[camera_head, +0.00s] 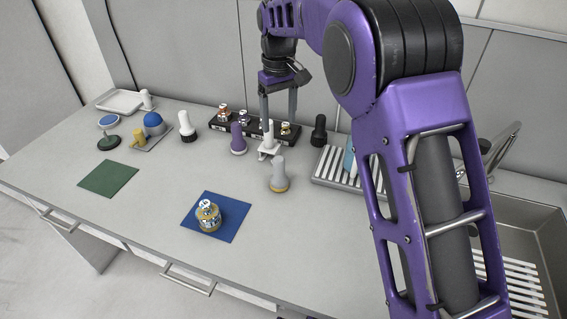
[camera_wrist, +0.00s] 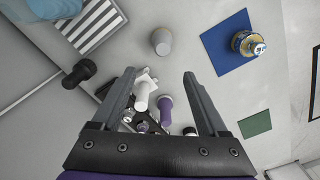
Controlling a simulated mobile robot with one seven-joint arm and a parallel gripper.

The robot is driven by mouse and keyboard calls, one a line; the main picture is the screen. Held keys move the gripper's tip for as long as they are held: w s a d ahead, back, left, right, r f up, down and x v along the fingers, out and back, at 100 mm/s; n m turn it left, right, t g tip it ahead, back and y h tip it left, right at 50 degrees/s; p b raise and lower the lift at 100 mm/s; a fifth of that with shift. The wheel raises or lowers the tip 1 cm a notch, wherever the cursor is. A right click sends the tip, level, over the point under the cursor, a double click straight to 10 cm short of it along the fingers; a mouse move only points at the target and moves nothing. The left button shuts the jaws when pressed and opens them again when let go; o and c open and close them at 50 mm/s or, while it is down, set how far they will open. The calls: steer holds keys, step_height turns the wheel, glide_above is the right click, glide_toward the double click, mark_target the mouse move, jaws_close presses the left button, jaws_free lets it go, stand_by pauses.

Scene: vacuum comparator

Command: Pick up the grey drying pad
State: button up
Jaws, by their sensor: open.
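A light grey, rounded piece with a tan base, which looks like the grey drying pad (camera_head: 278,174), stands upright on the bench right of the blue mat. It also shows in the wrist view (camera_wrist: 162,40), beyond the fingertips. My gripper (camera_head: 280,118) is open and empty, over the back of the bench near the black rack. In the wrist view my gripper (camera_wrist: 159,73) has its two fingers spread wide, and neither touches the grey piece.
A white stand (camera_head: 268,152), a purple piece (camera_head: 238,140) and a black piece (camera_head: 319,131) stand near the black rack (camera_head: 220,126). A tan-and-white jar (camera_head: 208,216) sits on the blue mat (camera_head: 230,232). A striped drainer (camera_head: 332,170) adjoins the sink. The front bench is clear.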

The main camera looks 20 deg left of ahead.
mark_target(279, 170)
step_height(279, 170, down, 12)
steer(key=shift+s+r+b, duration=0.1)
steer(key=shift+s+b, duration=0.05)
steer(key=shift+b, duration=0.5)
steer(key=shift+s+f, duration=0.15)
steer(key=shift+f, duration=2.6)
jaws_close()
